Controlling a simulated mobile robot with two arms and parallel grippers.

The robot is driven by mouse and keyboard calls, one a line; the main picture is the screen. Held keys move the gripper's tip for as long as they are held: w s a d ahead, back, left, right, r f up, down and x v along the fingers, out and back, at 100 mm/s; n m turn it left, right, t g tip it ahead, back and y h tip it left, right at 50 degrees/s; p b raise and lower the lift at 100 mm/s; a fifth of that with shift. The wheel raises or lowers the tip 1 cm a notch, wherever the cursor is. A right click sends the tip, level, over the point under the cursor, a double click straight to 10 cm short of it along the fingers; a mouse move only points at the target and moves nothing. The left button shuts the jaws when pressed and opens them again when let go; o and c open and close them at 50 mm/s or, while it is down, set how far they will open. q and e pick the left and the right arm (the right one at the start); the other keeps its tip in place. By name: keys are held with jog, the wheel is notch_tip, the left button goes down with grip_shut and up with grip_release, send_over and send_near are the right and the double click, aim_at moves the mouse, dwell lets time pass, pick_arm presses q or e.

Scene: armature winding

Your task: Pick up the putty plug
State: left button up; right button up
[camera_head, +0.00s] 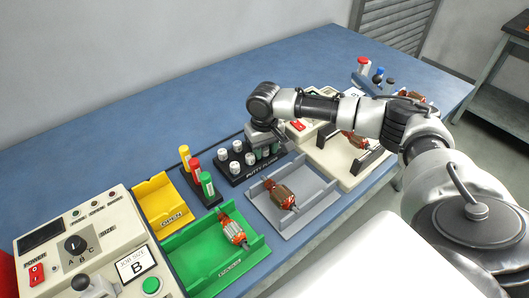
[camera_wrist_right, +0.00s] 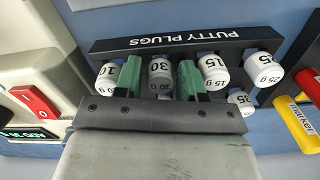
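White cylindrical putty plugs stand in the black rack marked PUTTY PLUGS (camera_wrist_right: 178,43); the rack is also in the middle of the head view (camera_head: 236,178). In the right wrist view their labels include 10 (camera_wrist_right: 107,74), 30 (camera_wrist_right: 159,71), 15 (camera_wrist_right: 213,72) and 25 g (camera_wrist_right: 264,69); one reading 35 (camera_wrist_right: 239,101) is lower. My right gripper (camera_wrist_right: 160,77) is over the rack, its green fingers either side of the 30 plug with small gaps. The gripper looks open. In the head view it partly hides the rack's far end (camera_head: 266,146). My left gripper does not show.
Yellow, red and green markers (camera_head: 196,170) stand left of the rack. A grey tray (camera_head: 306,208) and a green tray (camera_head: 188,256) hold armatures in front. A yellow tray (camera_head: 160,205) and a control box (camera_head: 75,240) are left. A cream machine with a red switch (camera_head: 298,126) is right.

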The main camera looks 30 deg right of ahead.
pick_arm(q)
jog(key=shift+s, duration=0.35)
pick_arm(e)
jog(key=c, duration=0.5)
jog(key=shift+r, duration=0.1)
jog(key=shift+c, duration=0.2)
